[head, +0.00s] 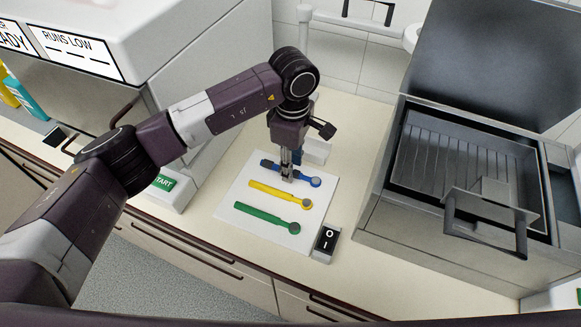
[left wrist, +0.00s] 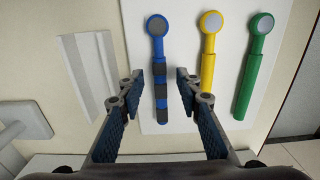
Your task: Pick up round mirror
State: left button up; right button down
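Three handled tools with round grey discs at one end lie on a white mat (head: 240,188): a blue one (head: 308,180), a yellow one (head: 265,190) and a green one (head: 262,214). I cannot tell for sure which is called the round mirror. My left gripper (head: 287,175) points down over the blue tool and partly hides its middle. In the left wrist view the gripper (left wrist: 159,76) is open, its fingers on either side of the blue tool's dark-banded handle (left wrist: 160,72), apart from it. The yellow tool (left wrist: 209,60) is just outside the right finger. My right gripper is not in view.
A small switch box (head: 325,243) stands at the mat's near right corner. A metal appliance with its lid up (head: 450,180) fills the right. A white machine (head: 170,50) stands on the left. A pale block (head: 315,150) sits behind the gripper.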

pick_arm(q)
jog(key=shift+f, duration=0.6)
grip_shut()
jog(key=shift+r, duration=0.15)
jog(key=shift+r, duration=0.6)
notch_tip(320, 180, up, 19)
jog(key=b, duration=0.4)
jog(key=shift+f, duration=0.2)
